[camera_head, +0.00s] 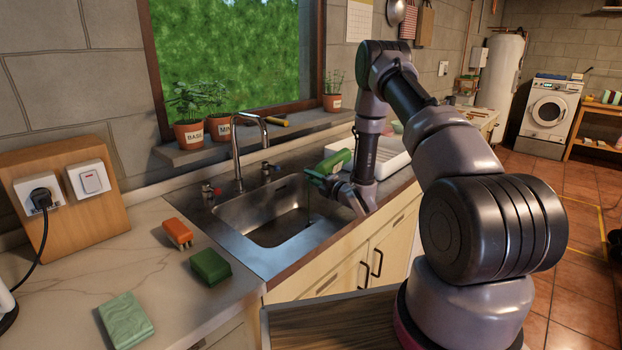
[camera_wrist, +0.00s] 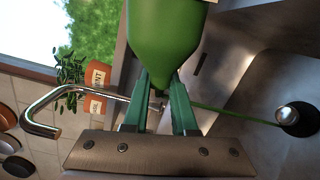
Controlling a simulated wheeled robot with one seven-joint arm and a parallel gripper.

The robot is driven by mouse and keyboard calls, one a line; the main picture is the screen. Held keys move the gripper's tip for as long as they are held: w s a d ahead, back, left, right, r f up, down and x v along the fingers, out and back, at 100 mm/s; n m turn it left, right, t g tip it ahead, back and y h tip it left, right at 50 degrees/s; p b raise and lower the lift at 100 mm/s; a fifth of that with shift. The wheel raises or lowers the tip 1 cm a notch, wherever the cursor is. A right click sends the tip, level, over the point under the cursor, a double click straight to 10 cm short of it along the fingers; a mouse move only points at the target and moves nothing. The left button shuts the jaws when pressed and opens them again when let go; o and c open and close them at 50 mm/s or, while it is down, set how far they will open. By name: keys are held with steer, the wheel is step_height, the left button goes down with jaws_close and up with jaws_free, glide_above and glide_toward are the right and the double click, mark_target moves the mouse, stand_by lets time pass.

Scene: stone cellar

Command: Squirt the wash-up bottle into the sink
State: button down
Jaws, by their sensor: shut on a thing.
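The green wash-up bottle (camera_head: 336,161) is tilted above the right side of the steel sink (camera_head: 262,228). My gripper (camera_head: 326,179) is shut on it. In the wrist view, the bottle (camera_wrist: 165,38) lies between my two teal fingers (camera_wrist: 163,98), its tapered end towards the palm. A thin green streak (camera_wrist: 235,114) runs from beside the fingers to the round drain (camera_wrist: 292,116) in the sink. It looks like a stream of liquid. The bottle's nozzle is partly hidden by the fingers.
A curved tap (camera_head: 236,150) stands behind the basin. A white drying rack (camera_head: 388,158) sits right of the sink. Potted herbs (camera_head: 189,134) line the sill.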

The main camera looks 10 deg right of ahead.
steer(key=shift+m, duration=0.6)
steer(key=shift+d+m, duration=0.15)
steer(key=shift+m, duration=0.45)
steer(key=shift+r+m, duration=0.6)
steer(key=shift+r, duration=0.3)
steer(key=shift+r+m, duration=0.6)
steer(key=shift+r, duration=0.35)
